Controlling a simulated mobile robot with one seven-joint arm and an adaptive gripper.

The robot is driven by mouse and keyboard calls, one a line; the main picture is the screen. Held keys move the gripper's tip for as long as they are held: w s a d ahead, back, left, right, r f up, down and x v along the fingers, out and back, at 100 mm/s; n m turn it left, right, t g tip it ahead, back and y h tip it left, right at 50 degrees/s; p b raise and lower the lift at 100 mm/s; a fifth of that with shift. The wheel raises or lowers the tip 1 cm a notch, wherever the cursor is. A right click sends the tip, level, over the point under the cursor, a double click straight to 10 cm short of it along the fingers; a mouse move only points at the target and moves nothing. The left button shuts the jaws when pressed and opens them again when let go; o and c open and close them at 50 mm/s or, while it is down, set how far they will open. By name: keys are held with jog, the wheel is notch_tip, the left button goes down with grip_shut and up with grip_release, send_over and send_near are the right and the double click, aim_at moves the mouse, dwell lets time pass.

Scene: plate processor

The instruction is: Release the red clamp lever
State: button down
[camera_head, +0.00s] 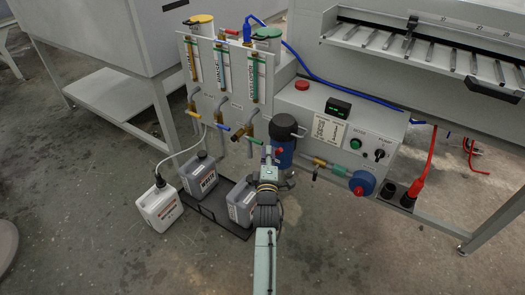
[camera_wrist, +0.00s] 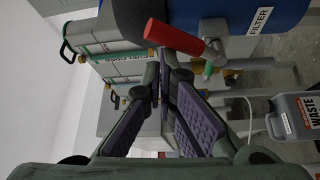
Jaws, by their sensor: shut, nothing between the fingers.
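The red clamp lever shows in the wrist view as a thick red cylindrical grip (camera_wrist: 173,38), close to the blue filter housing (camera_wrist: 262,14). In the head view I cannot clearly make the lever out. My gripper (camera_head: 268,153) is in front of the panel, just left of the blue filter housing (camera_head: 284,152) with its black cap. In the wrist view my gripper (camera_wrist: 160,62) has its purple-padded fingers together at the tips, with nothing between them. The tips point toward the red grip; whether they touch it I cannot tell.
Labelled sight tubes (camera_head: 254,77) and coloured valve handles (camera_head: 223,127) are on the upright panel. A control box (camera_head: 340,130) with a red button (camera_head: 302,85) stands right of the filter. Grey jugs (camera_head: 199,175) and a white jug (camera_head: 158,207) stand below. Open floor lies at front right.

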aim_at(276, 154)
jog(key=shift+s+d+f, duration=0.3)
jog(key=shift+s+d, duration=0.05)
jog(key=shift+d, duration=0.15)
jog(key=shift+s+d+f, duration=0.3)
jog(key=shift+d, duration=0.15)
jog(key=shift+f, duration=0.1)
jog(key=shift+s+d+f+m+t, duration=0.1)
jog(key=shift+d+m+t, duration=0.15)
jog(key=shift+m, duration=0.35)
jog(key=shift+s+d+f+m+t, duration=0.1)
jog(key=shift+m+t, duration=0.25)
jog(key=shift+m, duration=0.25)
jog(key=m+h, duration=0.1)
jog(key=m, duration=0.1)
jog(key=f+m+t+h, duration=0.1)
jog(key=m, duration=0.1)
jog(key=m+t+h+b, duration=0.1)
jog(key=m, duration=0.1)
jog(key=shift+s+d+f, duration=0.25)
jog(key=shift+d+f, duration=0.05)
jog(key=shift+f, duration=0.05)
jog(key=shift+d+f, duration=0.1)
jog(key=shift+f, duration=0.1)
jog(key=shift+s, duration=0.1)
jog(key=v, duration=0.7)
jog(key=shift+s, duration=0.15)
